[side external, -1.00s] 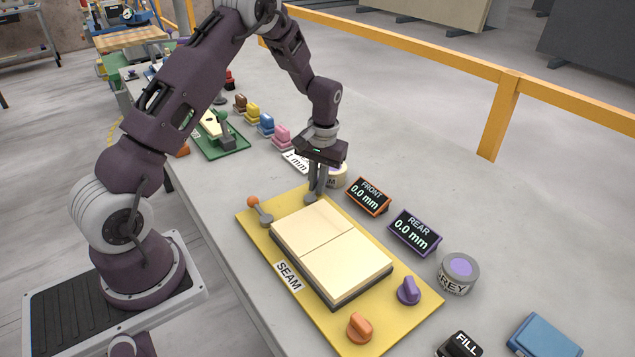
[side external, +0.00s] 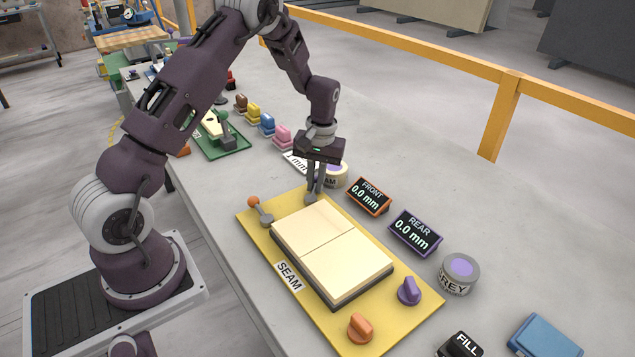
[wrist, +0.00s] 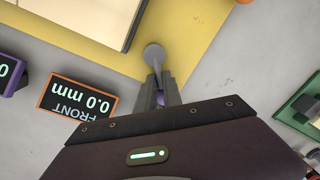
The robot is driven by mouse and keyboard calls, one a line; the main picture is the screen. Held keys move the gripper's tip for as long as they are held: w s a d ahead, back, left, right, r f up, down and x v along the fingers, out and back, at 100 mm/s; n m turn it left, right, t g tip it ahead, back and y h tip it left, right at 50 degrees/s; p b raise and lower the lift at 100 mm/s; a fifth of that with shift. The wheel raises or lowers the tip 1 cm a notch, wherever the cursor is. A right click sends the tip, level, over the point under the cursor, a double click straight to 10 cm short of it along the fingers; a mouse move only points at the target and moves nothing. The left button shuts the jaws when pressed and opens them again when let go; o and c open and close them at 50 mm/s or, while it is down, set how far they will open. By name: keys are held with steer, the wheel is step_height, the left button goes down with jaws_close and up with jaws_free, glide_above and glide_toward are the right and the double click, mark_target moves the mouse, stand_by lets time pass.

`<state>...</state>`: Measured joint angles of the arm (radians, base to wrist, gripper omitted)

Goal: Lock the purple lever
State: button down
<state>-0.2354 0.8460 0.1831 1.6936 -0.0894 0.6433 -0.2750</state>
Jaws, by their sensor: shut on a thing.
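The yellow board (side external: 255,233) carries two cream panels (side external: 332,246) side by side. At its far corner my gripper (side external: 316,188) points down and is shut on the purple lever. In the wrist view the lever's round grey pivot (wrist: 154,53) sits at the board's edge, and its thin arm runs back between the fingers of my gripper (wrist: 162,92). The fingers hide most of the lever's knob; only a trace of purple shows between them. A second lever with an orange knob (side external: 253,201) stands apart on the board's left corner.
The FRONT display (side external: 369,196) and the REAR display (side external: 415,233) both read 0.0 mm, right of the board. An orange knob (side external: 360,328) and a purple knob (side external: 409,291) stand at its near end. A tin (side external: 336,175) is close behind my gripper.

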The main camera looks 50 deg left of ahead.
steer(key=n, duration=0.3)
steer(key=s+a+n, duration=0.1)
steer(key=shift+n, duration=0.3)
steer(key=shift+s+a+n+h, duration=0.1)
steer(key=shift+s+n+h, duration=0.2)
steer(key=shift+n, duration=1)
steer(key=shift+s+a+n+h, duration=0.1)
steer(key=shift+s+n, duration=0.3)
steer(key=shift+n, duration=0.9)
steer(key=shift+s, duration=0.1)
steer(key=c, duration=1.5)
jaws_free()
steer(key=shift+r, duration=0.1)
step_height(320, 180, up, 7)
steer(key=shift+w, duration=0.3)
